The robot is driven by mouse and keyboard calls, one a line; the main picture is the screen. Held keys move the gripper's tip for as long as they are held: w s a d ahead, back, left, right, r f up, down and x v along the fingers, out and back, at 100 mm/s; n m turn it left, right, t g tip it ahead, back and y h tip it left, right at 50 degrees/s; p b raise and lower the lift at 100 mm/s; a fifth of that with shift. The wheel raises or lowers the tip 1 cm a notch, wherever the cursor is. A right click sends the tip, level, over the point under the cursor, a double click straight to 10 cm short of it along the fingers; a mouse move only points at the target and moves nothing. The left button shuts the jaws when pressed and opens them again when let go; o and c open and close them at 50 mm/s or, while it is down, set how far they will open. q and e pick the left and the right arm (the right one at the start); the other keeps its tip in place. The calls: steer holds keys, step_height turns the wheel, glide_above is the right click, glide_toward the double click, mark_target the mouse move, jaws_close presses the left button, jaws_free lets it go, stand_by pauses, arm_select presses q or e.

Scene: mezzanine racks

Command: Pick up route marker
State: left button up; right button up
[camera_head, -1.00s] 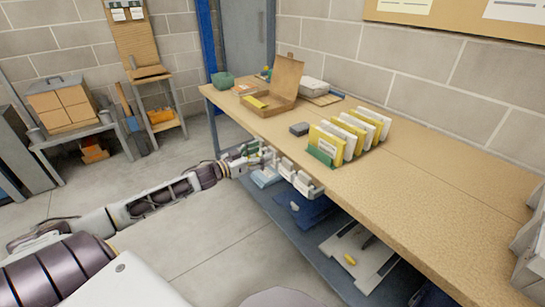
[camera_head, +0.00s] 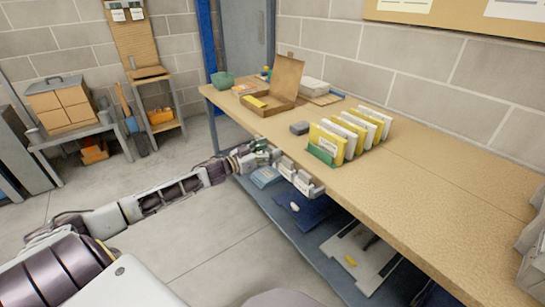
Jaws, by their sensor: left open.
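I cannot tell for sure which thing is the route marker. Yellow and white upright panels (camera_head: 350,135) stand in a row on the wooden bench, with a green one (camera_head: 320,154) at the near end. Small white blocks (camera_head: 303,182) sit along the bench's front edge. My left gripper (camera_head: 270,151) is open at that edge, just left of these blocks. Its fingers are small and partly lost against the things there; I cannot make out contact. My right gripper is not in view.
The bench (camera_head: 430,185) has clear room at its right front. The lower shelf holds a blue item (camera_head: 310,215) and a pale board (camera_head: 362,255).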

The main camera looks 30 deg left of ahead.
arm_select(q)
steer(key=shift+x, duration=0.85)
steer(key=shift+c, duration=0.3)
steer(key=c, duration=1)
